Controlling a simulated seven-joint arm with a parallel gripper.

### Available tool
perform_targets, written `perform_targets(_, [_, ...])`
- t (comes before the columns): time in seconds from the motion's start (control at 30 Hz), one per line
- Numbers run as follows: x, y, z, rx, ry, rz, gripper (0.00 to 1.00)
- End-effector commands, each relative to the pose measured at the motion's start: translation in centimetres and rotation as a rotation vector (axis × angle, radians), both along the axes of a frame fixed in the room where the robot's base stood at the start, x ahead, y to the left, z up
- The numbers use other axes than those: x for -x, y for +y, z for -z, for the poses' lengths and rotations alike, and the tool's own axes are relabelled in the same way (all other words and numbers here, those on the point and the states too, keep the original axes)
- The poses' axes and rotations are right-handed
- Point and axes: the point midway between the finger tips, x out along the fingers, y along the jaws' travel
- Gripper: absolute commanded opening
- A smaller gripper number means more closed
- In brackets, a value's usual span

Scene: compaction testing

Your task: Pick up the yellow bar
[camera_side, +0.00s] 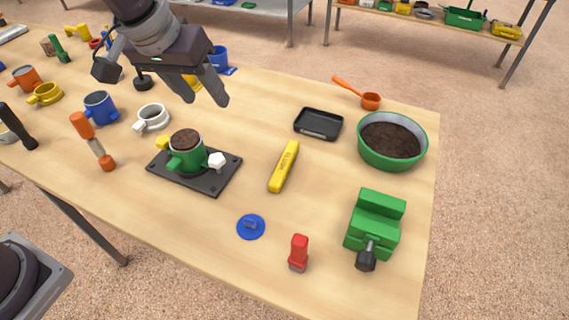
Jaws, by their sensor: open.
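The yellow bar (284,166) lies flat on the wooden table near the middle, with dark markings along its top. Its length runs from lower left to upper right in the picture. My gripper (207,101) hangs above the table, up and to the left of the bar. Its fingers point down and are open, with nothing seen between them. The gripper is apart from the bar.
Left of the bar, a black plate (222,183) holds a green soil-filled mould (185,158). A black tray (318,124), a green soil bowl (391,141) and an orange scoop (369,100) lie beyond. A green vise (375,222), red object (299,253) and blue disc (251,227) sit nearer.

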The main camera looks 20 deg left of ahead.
Motion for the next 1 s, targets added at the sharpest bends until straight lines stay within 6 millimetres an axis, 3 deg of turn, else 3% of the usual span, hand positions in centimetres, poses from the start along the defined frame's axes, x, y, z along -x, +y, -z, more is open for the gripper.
perform_targets(0.03, [-2.0, -2.3, 3.2, -0.022, 0.016, 0.006, 0.51])
perform_targets(0.1, [-4.4, -5.1, 7.2, -0.048, 0.014, 0.004, 0.51])
perform_targets(0.2, [-6.1, -8.1, 11.9, -0.077, 0.003, 0.012, 0.51])
perform_targets(0.3, [-6.8, -9.7, 14.6, -0.093, -0.006, 0.019, 0.51])
perform_targets(0.73, [-9.6, -10.7, 21.0, -0.099, -0.008, 0.02, 0.51])
perform_targets(1.0, [-9.9, -10.7, 21.8, -0.096, -0.009, 0.02, 0.51])
